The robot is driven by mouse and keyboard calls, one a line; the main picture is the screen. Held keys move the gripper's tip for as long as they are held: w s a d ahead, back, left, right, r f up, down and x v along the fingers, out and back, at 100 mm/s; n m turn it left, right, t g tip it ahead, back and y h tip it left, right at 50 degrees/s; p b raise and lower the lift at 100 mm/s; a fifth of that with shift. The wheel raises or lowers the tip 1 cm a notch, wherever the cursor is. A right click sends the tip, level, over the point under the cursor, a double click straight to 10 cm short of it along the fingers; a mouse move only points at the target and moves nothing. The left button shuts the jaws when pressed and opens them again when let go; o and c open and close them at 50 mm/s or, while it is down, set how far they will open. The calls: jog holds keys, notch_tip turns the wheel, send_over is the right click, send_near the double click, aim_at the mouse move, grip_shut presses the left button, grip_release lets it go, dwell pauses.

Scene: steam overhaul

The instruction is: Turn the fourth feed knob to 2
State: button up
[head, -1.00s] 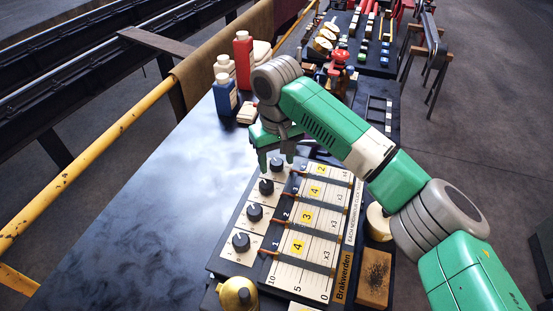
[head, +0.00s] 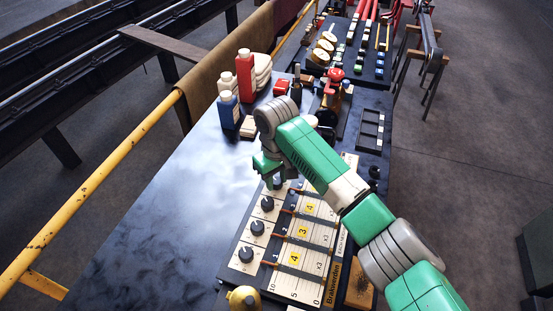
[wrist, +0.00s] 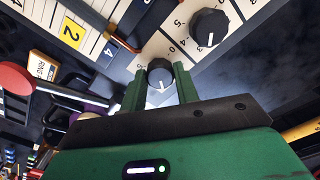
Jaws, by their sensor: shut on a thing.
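The feed panel (head: 241,268) has a row of black knobs on cream plates. Three knobs show clearly in the head view: the nearest (head: 246,254), the second (head: 257,227) and the third (head: 267,203). The farthest, fourth knob (wrist: 160,73) is between my gripper's fingers in the wrist view; its white mark points towards the gripper body. My gripper (wrist: 157,88) is shut on this knob. In the head view my gripper (head: 275,183) is low at the panel's far end and mostly hides the knob. A yellow 2 card (wrist: 71,33) shows beside it.
A blue bottle (head: 228,110), a white bottle and a red bottle (head: 245,75) stand beyond the gripper. A brass knob (head: 243,298) is at the near end. A red round-headed part (wrist: 16,78) shows at left in the wrist view. The bench left of the panel is clear.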

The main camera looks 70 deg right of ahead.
aim_at(276, 180)
jog(key=shift+a+r+n+p, duration=0.1)
jog(key=shift+r+n+p, duration=0.35)
jog(key=shift+p, duration=0.8)
jog(key=shift+f+n+p, duration=0.2)
jog(key=shift+n+p, duration=0.55)
jog(key=shift+p, duration=0.1)
jog(key=n+p, duration=0.1)
jog(key=n, duration=0.1)
jog(key=n+p, duration=0.1)
jog(key=n, duration=0.1)
jog(key=shift+f+n, duration=0.2)
jog(key=shift+n, duration=0.2)
jog(key=shift+p, duration=0.35)
jog(key=o, duration=1)
jog(key=shift+c, duration=0.2)
notch_tip(276, 180, up, 8)
jog(key=shift+f+p, duration=0.1)
jog(key=shift+p, duration=0.35)
